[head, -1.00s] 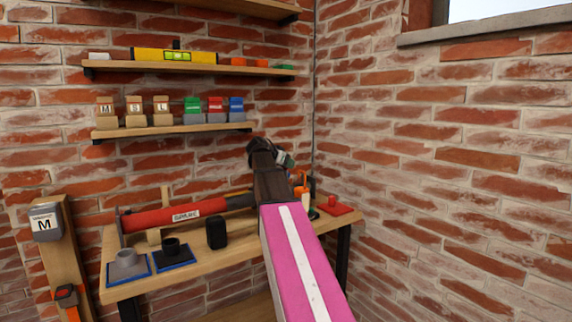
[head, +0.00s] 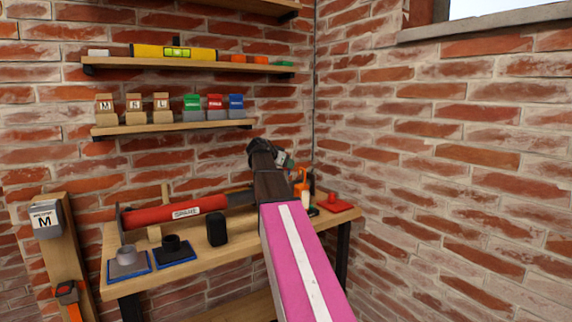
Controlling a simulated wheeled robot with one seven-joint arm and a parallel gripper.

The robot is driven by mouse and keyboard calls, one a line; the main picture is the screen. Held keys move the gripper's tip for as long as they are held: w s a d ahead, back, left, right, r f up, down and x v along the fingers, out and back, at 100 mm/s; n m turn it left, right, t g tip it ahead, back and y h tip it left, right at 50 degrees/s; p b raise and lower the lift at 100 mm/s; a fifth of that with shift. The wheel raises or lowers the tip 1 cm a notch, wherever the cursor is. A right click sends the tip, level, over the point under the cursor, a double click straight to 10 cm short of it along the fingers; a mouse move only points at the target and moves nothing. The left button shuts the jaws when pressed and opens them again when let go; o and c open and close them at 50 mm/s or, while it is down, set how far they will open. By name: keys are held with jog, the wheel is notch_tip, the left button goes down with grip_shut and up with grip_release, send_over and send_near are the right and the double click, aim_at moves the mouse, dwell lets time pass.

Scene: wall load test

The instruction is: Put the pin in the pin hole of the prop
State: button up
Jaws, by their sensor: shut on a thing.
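The prop (head: 180,212), a red tube with a dark inner tube at its right and an upright end plate at its left, lies along the back of the wooden bench. Its pin hole cannot be made out. My pink arm reaches over the bench and covers the prop's right end. My gripper (head: 284,159) shows only in part beyond my dark wrist, above the right part of the bench. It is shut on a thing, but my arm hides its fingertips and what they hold. I cannot make out the pin.
Orange items (head: 301,185) and a red pad (head: 335,206) are at the right, near the brick wall.

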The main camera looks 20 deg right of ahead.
jog(key=shift+f, duration=0.9)
jog(key=o, duration=1.6)
jog(key=shift+s+a, duration=0.1)
jog(key=shift+a+r, duration=0.1)
jog(key=shift+r, duration=0.85)
jog(key=shift+d+r, duration=0.2)
jog(key=shift+r, duration=2.95)
